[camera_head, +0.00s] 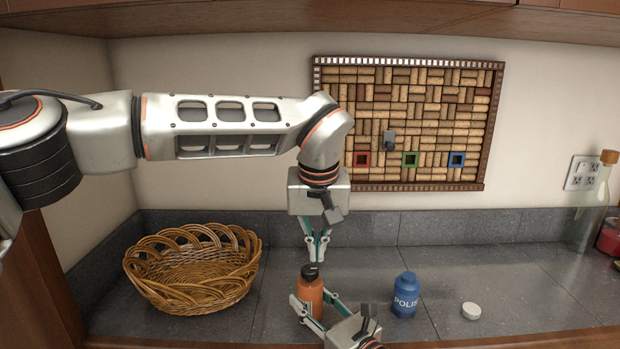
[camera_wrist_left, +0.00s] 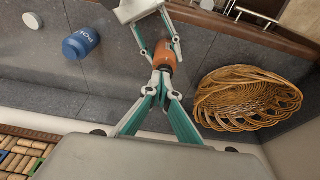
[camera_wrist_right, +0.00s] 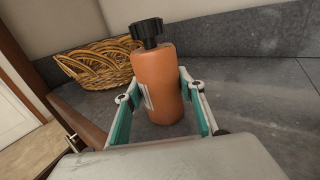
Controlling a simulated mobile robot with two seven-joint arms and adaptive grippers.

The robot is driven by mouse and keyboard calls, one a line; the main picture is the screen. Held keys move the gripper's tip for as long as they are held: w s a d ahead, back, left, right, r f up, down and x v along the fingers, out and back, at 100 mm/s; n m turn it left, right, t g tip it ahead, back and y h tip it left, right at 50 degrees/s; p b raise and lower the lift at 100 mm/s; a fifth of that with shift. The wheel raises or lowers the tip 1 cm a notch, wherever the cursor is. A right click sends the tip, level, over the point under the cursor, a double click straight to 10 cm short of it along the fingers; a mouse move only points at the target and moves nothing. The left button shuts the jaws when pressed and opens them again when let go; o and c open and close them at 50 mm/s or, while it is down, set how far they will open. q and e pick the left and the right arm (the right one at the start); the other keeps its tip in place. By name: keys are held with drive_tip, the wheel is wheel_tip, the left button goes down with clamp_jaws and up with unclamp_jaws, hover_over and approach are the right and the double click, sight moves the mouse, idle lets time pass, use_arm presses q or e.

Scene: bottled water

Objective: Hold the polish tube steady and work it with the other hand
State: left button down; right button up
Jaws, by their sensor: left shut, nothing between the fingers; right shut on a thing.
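The blue bottle (camera_head: 404,297), with "POLIS" readable on its side, stands upright on the counter. It also shows in the left wrist view (camera_wrist_left: 81,43). An orange bottle (camera_head: 310,290) with a black ribbed cap (camera_wrist_right: 147,31) stands left of it. My right gripper (camera_head: 314,301) is shut on the orange bottle, one finger on each side. My left gripper (camera_head: 318,260) points down just above the black cap, its fingertips together and empty. Whether its tips touch the cap cannot be told.
A wicker basket (camera_head: 190,272) stands at the left. A white round cap (camera_head: 470,311) lies right of the blue bottle. A glass bottle (camera_head: 590,205) stands at the far right. A cork board (camera_head: 405,120) hangs on the wall. The counter behind the blue bottle is clear.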

sight(316, 286)
drive_tip(key=shift+d, duration=0.1)
use_arm(q)
drive_tip(key=shift+w+a+f, duration=0.1)
drive_tip(key=shift+a+f, duration=0.35)
drive_tip(key=shift+f, duration=0.55)
drive_tip(key=shift+w+a+f, duration=0.1)
drive_tip(key=shift+a+f, duration=0.35)
drive_tip(key=shift+f, duration=0.6)
drive_tip(key=shift+a+f, duration=0.45)
drive_tip(key=shift+f, duration=0.55)
drive_tip(key=shift+w+d, duration=0.1)
drive_tip(key=shift+w, duration=0.15)
drive_tip(key=shift+d, duration=0.25)
drive_tip(key=shift+s+d, duration=0.1)
drive_tip(key=shift+d, duration=0.4)
use_arm(e)
drive_tip(key=shift+s, duration=0.1)
use_arm(q)
drive_tip(key=shift+d, duration=0.4)
